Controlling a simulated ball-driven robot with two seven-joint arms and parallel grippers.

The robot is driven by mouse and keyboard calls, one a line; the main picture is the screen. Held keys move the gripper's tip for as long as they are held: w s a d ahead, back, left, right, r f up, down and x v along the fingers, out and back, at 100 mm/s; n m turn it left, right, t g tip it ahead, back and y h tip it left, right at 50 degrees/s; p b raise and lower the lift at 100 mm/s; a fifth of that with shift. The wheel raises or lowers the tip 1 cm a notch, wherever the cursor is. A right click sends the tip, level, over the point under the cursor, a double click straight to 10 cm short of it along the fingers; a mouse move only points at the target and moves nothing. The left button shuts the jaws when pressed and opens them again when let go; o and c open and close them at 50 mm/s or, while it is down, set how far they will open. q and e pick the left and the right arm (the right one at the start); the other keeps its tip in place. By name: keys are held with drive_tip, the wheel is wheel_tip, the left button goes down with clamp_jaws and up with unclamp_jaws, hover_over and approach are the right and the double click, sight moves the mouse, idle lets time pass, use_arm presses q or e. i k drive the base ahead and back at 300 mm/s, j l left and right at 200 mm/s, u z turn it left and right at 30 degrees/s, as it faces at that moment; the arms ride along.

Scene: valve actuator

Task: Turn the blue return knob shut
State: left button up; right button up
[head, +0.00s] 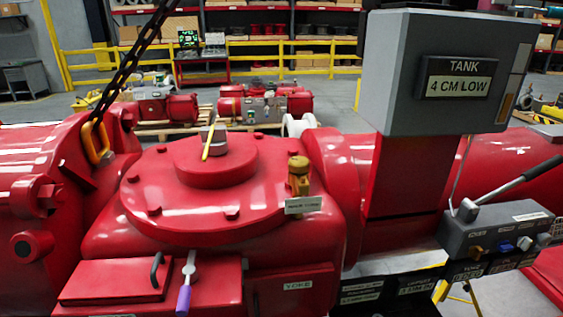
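A small blue knob (506,247) sits on the front face of the grey control block (490,233) at the right. It is between a brass-coloured knob (477,252) on its left and a whitish knob (524,243) on its right. The knob is too small to tell its turn position, and the small labels around it are hard to read. Neither of my grippers shows in the head view.
A lever (516,183) slopes up right from the control block. A grey display box (445,75) reading "TANK 4 CM LOW" stands above the red actuator (205,200). A purple-handled lever (184,298) and a hanging chain (130,60) are at the left.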

sight(504, 245)
drive_tip(key=z, duration=1.3)
